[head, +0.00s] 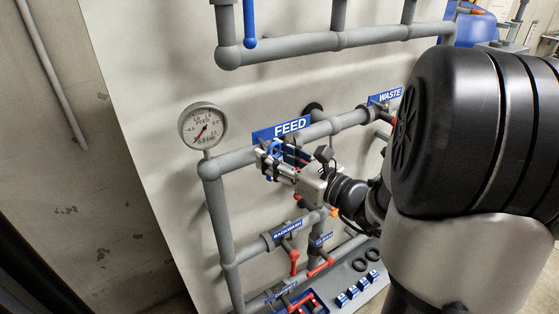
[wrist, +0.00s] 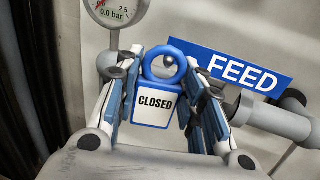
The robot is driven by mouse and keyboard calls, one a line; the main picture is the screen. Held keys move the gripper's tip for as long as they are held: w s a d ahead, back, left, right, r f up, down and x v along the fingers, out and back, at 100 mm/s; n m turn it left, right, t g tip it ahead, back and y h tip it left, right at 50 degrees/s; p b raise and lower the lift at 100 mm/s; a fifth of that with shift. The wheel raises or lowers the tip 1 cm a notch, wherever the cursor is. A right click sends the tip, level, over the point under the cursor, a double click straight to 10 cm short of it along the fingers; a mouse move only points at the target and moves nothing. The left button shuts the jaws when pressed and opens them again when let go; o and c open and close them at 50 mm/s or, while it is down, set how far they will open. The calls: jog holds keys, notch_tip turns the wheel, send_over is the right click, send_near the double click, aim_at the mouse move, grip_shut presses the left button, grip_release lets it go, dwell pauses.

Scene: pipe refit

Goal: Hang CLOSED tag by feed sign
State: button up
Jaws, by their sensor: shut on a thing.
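The CLOSED tag (wrist: 153,107) is a white plate with a blue border and a blue ring (wrist: 165,48) on top. In the wrist view it sits between the fingers of my gripper (wrist: 160,85), which is shut on it. A small round knob or peg end shows inside the ring; I cannot tell whether the ring is around it or in front of it. The blue FEED sign (wrist: 238,72) is just right of the tag. In the head view my gripper (head: 272,160) is right below the left part of the FEED sign (head: 282,129), and the tag is mostly hidden.
A pressure gauge (head: 203,126) stands left of my gripper on grey pipes (head: 226,222). A WASTE sign (head: 384,97) is at the right. Below are a BACKWASH sign (head: 287,230), red handles (head: 294,262) and a shelf with black rings (head: 359,264) and small blue pieces (head: 353,291).

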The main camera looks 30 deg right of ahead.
jog(key=shift+d+x, duration=0.2)
jog(key=shift+x, duration=0.7)
jog(key=shift+d+x, duration=0.2)
jog(key=shift+x, duration=0.65)
jog(key=shift+w+f+b, duration=0.35)
jog(key=shift+d+f, duration=0.1)
jog(key=shift+w, duration=0.25)
jog(key=o, duration=1)
jog(key=shift+w, duration=0.15)
jog(key=shift+o, duration=0.2)
